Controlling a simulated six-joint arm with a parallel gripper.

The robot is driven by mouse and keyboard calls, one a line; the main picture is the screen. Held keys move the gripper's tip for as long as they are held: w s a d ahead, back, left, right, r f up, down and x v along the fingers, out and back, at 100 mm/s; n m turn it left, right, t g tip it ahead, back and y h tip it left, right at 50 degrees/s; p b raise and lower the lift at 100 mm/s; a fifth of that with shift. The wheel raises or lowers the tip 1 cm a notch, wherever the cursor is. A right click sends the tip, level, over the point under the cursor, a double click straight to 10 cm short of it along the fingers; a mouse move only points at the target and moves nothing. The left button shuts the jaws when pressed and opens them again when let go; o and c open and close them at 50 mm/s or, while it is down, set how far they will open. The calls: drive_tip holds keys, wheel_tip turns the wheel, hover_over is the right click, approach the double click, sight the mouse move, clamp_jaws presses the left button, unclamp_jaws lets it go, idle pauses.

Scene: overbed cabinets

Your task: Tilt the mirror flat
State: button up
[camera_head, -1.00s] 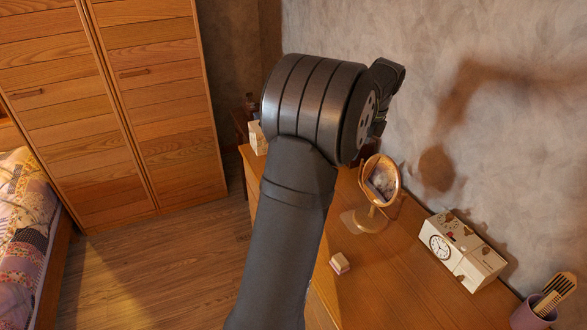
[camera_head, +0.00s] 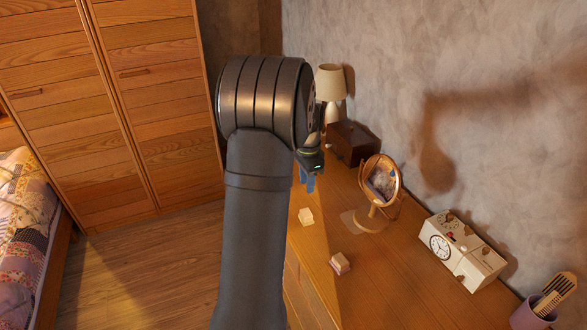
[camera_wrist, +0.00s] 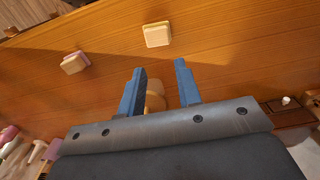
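The mirror (camera_head: 382,183) is a small round glass in a wooden ring frame on a stand, on the dresser top. In the head view it stands tilted, its face turned up and toward the left. In the wrist view only a tan wooden piece (camera_wrist: 155,97) shows between the fingers, probably part of the mirror stand; the rest is hidden behind my gripper. My gripper (camera_wrist: 158,82) has two blue fingers set apart with a clear gap. In the head view my arm mostly hides it, left of the mirror, and it appears apart from the mirror.
The dresser top (camera_head: 375,255) holds two small blocks (camera_head: 306,217) (camera_head: 340,263), a white clock box (camera_head: 462,250), a purple brush cup (camera_head: 535,312), a dark wooden box (camera_head: 352,143) and a lamp (camera_head: 331,90). The wall (camera_head: 480,110) rises behind.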

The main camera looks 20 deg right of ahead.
wheel_tip(320, 180, down, 6)
drive_tip(key=shift+s+r, duration=0.1)
drive_tip(key=shift+r, duration=0.05)
wheel_tip(320, 180, up, 11)
drive_tip(key=s+a+r+n+t, duration=0.1)
drive_tip(key=s+a+r+n, duration=0.2)
drive_tip(key=s+a+r, duration=0.2)
drive_tip(key=shift+s+a+r+h, duration=0.25)
drive_tip(key=shift+s+a, duration=0.25)
drive_tip(key=shift+a, duration=0.45)
drive_tip(key=shift+c, duration=0.2)
